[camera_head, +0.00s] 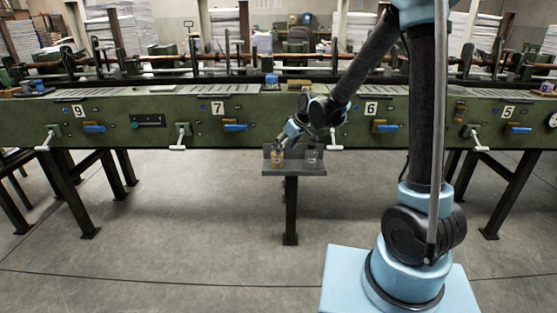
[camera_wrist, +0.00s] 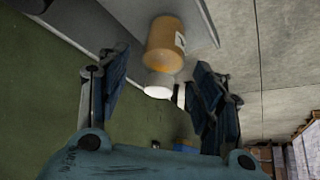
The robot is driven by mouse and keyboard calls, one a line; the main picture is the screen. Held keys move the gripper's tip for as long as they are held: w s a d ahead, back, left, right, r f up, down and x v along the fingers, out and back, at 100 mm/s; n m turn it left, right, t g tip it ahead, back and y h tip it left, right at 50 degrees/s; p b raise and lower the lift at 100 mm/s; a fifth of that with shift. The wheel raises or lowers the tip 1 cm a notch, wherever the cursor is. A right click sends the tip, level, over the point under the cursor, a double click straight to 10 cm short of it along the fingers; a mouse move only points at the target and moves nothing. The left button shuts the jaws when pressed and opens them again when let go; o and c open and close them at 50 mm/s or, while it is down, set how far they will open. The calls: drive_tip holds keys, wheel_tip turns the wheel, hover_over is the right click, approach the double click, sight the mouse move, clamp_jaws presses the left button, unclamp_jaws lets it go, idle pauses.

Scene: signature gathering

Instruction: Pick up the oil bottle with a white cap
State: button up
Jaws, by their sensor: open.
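The oil bottle (camera_head: 277,159) has an amber body and stands on a small grey shelf (camera_head: 292,172) fixed to the front of the green machine. In the wrist view the amber bottle (camera_wrist: 165,43) shows a pale label and its white cap (camera_wrist: 158,86) points towards my palm. My gripper (camera_head: 281,145) is just above the bottle in the head view. In the wrist view my gripper (camera_wrist: 160,70) is open, with one finger on each side of the cap. Gaps show between cap and fingers, so it holds nothing.
A clear bottle (camera_head: 312,157) stands on the right part of the same shelf. The long green machine (camera_head: 250,118) runs behind, with blue handles and white levers on its front. A blue item (camera_head: 271,80) lies on its top. The floor in front is clear.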

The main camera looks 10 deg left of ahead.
sight(277, 157)
drive_tip(key=shift+x, duration=1.7)
drive_tip(key=shift+s+x, duration=0.15)
drive_tip(key=shift+x, duration=0.7)
drive_tip(key=shift+s+x, duration=0.15)
drive_tip(key=shift+x, duration=1.75)
drive_tip(key=shift+d+f, duration=0.1)
drive_tip(key=shift+d, duration=0.05)
drive_tip(key=c, duration=0.9)
